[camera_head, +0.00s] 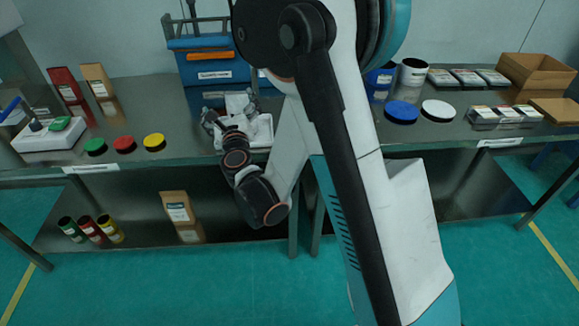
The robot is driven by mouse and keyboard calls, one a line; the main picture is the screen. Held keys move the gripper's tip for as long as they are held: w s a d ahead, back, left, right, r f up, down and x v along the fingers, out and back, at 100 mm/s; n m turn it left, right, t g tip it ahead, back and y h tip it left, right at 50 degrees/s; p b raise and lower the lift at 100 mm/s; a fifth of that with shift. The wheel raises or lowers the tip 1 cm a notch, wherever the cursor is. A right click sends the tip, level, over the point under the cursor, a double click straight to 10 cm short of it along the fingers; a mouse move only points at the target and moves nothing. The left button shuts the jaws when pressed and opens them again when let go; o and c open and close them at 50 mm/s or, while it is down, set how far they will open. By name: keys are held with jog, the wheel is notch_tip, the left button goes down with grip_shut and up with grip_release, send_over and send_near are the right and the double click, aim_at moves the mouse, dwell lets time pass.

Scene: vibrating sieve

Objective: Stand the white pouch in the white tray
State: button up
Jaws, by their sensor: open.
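The white tray (262,137) sits on the steel table, left of the picture's middle and partly hidden by my arm. A pale, whitish shape that looks like the white pouch (238,102) stands upright at the tray, behind my gripper. It looks to be inside the tray, but its base is hidden. My gripper (228,113) is over the tray's left part, right at the pouch. Its jaws are open, with dark fingers beside the pouch. I cannot tell whether they touch it.
A blue crate (212,65) stands right behind the tray. Brown and red pouches stand at the back left. Blue and white lids (438,109) and an open carton (535,72) are to the right.

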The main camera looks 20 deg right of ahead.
jog(key=s+a+r+n+g+y, duration=0.4)
jog(key=s+r+n+y, duration=0.55)
jog(key=n, duration=1.05)
jog(key=s+d+f+n+g+h, duration=0.2)
jog(key=s+d+n, duration=0.1)
jog(key=s, duration=0.5)
jog(key=s+d+f+n+g+h, duration=0.2)
jog(key=s+n, duration=0.4)
jog(key=s, duration=0.3)
jog(key=s+d+f+n+g+h, duration=0.2)
jog(key=s+d+f+n+g, duration=0.1)
jog(key=s, duration=0.6)
jog(key=shift+s+d+f+n+g, duration=0.3)
jog(key=shift+d+f+n, duration=0.35)
jog(key=shift+d+n, duration=0.35)
jog(key=shift+a, duration=0.15)
